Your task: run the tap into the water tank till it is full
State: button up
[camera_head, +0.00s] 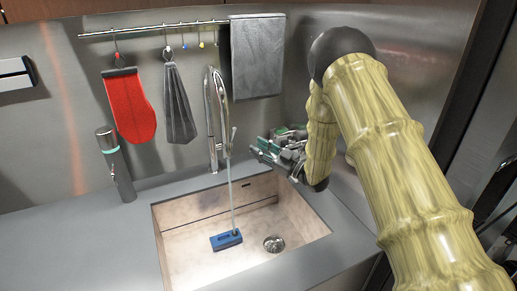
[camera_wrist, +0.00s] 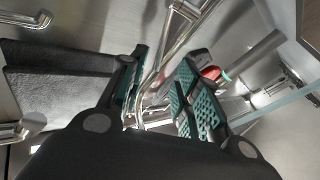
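A small blue water tank (camera_head: 226,240) lies in the sink, with a dark spot at its right end. The chrome tap (camera_head: 212,115) stands behind the sink. A thin stream of water (camera_head: 232,200) runs from its spout down to the dark right end of the tank. I cannot tell the water level inside. My gripper (camera_head: 262,150) is just right of the tap, near its side lever (camera_head: 233,136). In the wrist view my gripper (camera_wrist: 160,95) has its two green-padded fingers apart, with the tap's pipe (camera_wrist: 155,65) beyond and between them. Nothing is held.
The sink (camera_head: 185,262) has a drain (camera_head: 274,243) right of the tank. A grey cylindrical dispenser (camera_head: 116,165) stands on the counter (camera_head: 80,240) at left. A red mitt (camera_head: 130,105), a dark grey cloth (camera_head: 178,105) and a grey towel (camera_head: 258,58) hang from a rail.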

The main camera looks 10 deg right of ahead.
aim_at(232, 136)
jog(key=shift+a+f+m+b, duration=0.1)
jog(key=shift+f+m+b, duration=0.1)
jog(key=shift+m+b, duration=0.25)
grip_shut()
jog(key=s+a+f+m+t+h+b, duration=0.1)
jog(key=s+f+m+t+h+b, duration=0.3)
jog(key=m+h+b, duration=0.85)
jog(key=s+a+f+m+t+h+b, duration=0.2)
jog(key=m+t+b, duration=0.5)
jog(key=m, duration=1.2)
jog(key=a+p+x, duration=0.1)
jog(key=a+x, duration=0.1)
jog(key=x, duration=1.1)
jog(key=shift+g, duration=0.3)
